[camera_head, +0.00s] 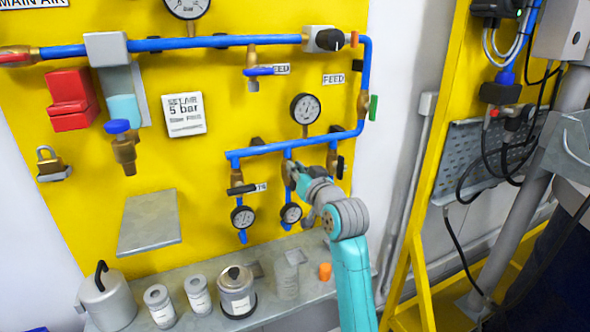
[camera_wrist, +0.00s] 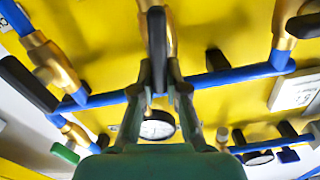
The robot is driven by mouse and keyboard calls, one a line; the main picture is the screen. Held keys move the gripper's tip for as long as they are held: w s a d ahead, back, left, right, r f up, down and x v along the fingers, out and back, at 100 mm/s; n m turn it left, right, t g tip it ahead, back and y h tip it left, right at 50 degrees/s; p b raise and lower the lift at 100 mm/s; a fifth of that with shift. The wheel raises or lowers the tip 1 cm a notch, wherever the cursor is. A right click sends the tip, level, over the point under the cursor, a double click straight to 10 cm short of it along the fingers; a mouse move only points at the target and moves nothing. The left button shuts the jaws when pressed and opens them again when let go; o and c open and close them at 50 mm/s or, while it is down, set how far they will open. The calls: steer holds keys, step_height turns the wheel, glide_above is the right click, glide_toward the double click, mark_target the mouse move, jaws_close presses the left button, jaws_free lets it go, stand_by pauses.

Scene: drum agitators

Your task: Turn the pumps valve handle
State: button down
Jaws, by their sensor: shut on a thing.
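My gripper (camera_head: 292,172) is at the middle of three small valves on the lower blue pipe of the yellow panel. In the wrist view my gripper (camera_wrist: 160,78) is shut on a black lever handle (camera_wrist: 157,35), with a finger on each side. A brass valve body (camera_wrist: 172,28) shows behind the handle. In the head view the gripper hides most of this handle. The left valve's black handle (camera_head: 243,189) lies about level, and the right valve's black handle (camera_head: 340,166) stands upright. I cannot read a pumps label.
Small gauges (camera_head: 243,217) hang below the valves, and a larger gauge (camera_head: 305,108) sits above. A grey shelf (camera_head: 262,315) below holds several canisters and an orange piece (camera_head: 325,271). A green handle (camera_head: 373,108) sticks out at the panel's right edge.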

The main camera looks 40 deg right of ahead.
steer(key=shift+s+d+f+m, duration=0.1)
steer(key=shift+d+f+m, duration=0.3)
steer(key=shift+m, duration=2.15)
steer(key=shift+s+d+f+m, duration=0.1)
steer(key=shift+d+f+m, duration=0.3)
steer(key=shift+m, duration=2.2)
steer(key=shift+s+d+f+m, duration=0.1)
steer(key=shift+d+f+m, duration=0.3)
steer(key=shift+m, duration=2.15)
steer(key=shift+a+f, duration=0.15)
steer(key=shift+f, duration=0.1)
steer(key=c, duration=1.2)
jaws_free()
steer(key=v, duration=1.2)
steer(key=shift+r, duration=0.1)
